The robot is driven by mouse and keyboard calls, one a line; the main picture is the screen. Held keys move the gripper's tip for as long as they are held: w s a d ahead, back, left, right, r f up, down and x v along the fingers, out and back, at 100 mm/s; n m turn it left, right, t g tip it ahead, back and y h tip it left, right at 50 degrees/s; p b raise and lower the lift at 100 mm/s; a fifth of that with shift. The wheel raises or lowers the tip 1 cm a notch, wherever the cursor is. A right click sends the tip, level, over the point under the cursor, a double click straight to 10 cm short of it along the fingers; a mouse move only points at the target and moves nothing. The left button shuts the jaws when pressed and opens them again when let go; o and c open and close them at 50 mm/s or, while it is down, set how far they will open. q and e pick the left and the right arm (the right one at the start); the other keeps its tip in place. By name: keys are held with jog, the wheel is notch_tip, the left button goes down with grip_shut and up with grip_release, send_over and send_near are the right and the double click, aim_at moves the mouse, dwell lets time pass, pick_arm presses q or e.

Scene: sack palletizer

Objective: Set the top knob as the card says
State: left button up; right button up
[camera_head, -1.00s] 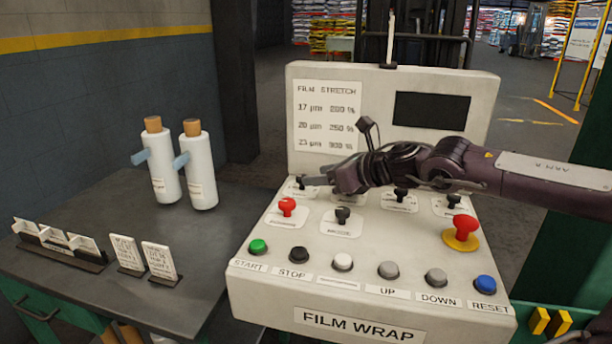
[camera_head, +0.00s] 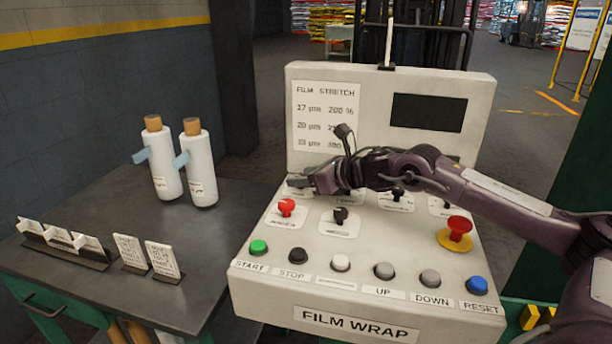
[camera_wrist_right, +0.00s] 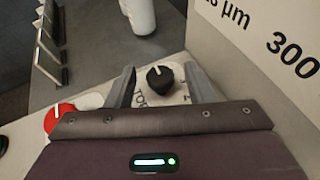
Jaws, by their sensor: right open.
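The film wrap panel (camera_head: 265,225) has a top row of black knobs. My right gripper (camera_head: 300,182) is open over the left end of that row, mostly hiding the knob there in the head view. In the right wrist view a black knob (camera_wrist_right: 160,77) with a white pointer mark sits between the two open fingers, with a gap on each side. The film stretch card (camera_head: 326,115) on the upright panel lists micron values and percentages; my arm covers part of its lower right. My left gripper is not in view.
A red knob (camera_head: 286,207), another black knob (camera_head: 341,215), a red mushroom button (camera_head: 458,226) and a row of push buttons lie in front of my arm.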

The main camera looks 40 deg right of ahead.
jog(key=c, duration=1)
